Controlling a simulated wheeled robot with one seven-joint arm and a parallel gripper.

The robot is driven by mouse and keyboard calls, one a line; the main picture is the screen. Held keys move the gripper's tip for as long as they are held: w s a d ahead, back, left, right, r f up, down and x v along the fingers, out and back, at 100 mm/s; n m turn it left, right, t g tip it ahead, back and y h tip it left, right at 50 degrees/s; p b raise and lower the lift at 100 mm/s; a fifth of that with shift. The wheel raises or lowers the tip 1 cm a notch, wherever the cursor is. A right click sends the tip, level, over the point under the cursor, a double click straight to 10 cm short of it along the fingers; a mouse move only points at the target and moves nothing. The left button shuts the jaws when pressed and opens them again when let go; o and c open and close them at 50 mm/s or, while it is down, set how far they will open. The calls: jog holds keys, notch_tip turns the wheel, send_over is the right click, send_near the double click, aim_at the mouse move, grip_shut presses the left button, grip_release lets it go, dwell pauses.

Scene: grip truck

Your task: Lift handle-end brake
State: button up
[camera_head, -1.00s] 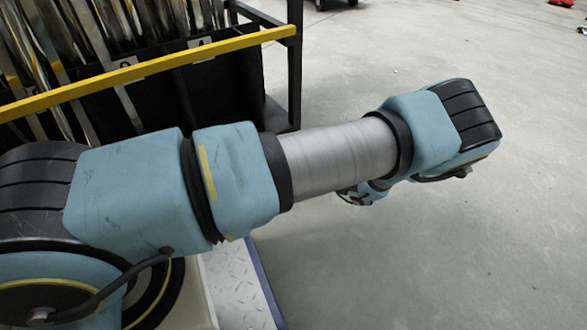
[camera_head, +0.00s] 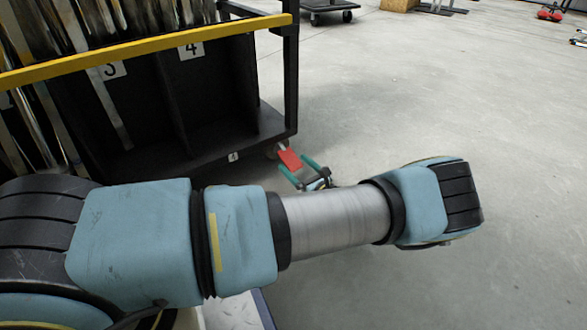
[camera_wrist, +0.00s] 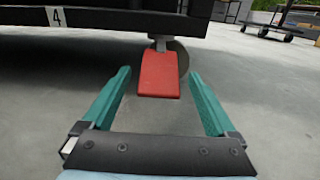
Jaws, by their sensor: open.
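The brake is a red pedal (camera_wrist: 159,75) at a caster wheel (camera_wrist: 178,58) under the near corner of the black truck (camera_wrist: 110,20). It slopes down toward me in the wrist view. In the head view the red pedal (camera_head: 289,158) shows just beyond my gripper (camera_head: 303,172). My gripper (camera_wrist: 160,96) is open, with one green finger on each side of the pedal in the wrist view. The pedal's lower edge appears between the fingertips, with a gap on both sides. I cannot tell how far the tips reach along it.
The truck's low bottom edge (camera_head: 262,145) hangs just above the brake. Tall slats stand in its numbered compartments behind a yellow bar (camera_head: 150,55). Another cart (camera_head: 328,10) stands far behind. Grey floor to the right (camera_head: 480,110) is clear.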

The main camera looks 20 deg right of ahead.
jog(key=shift+w+a, duration=0.15)
jog(key=shift+w, duration=0.65)
jog(key=shift+c, duration=0.3)
grip_shut()
